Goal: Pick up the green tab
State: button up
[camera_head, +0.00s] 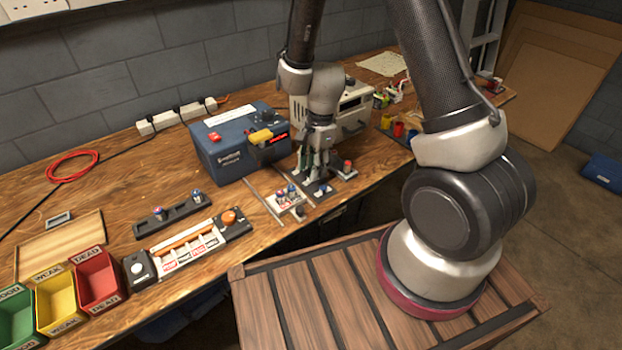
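My gripper (316,168) points down at the front of the bench, just right of the blue box. Its fingers are low over a small dark holder (342,172) with a red-topped piece on it. A small greenish patch shows by the left finger, but I cannot tell whether it is the green tab. No green tab is clearly visible elsewhere. The fingers are small and partly merge with the parts behind them, so I cannot tell whether they are open or hold anything.
The blue box (235,150) and a pale device (355,108) stand behind my gripper. Green (14,320), yellow (57,300) and red (98,279) bins stand at the lower left. Small coloured cups are at the right.

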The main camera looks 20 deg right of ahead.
jog(key=shift+a+f, duration=0.2)
jog(key=shift+f, duration=1)
jog(key=c, duration=0.8)
jog(key=shift+r, duration=0.1)
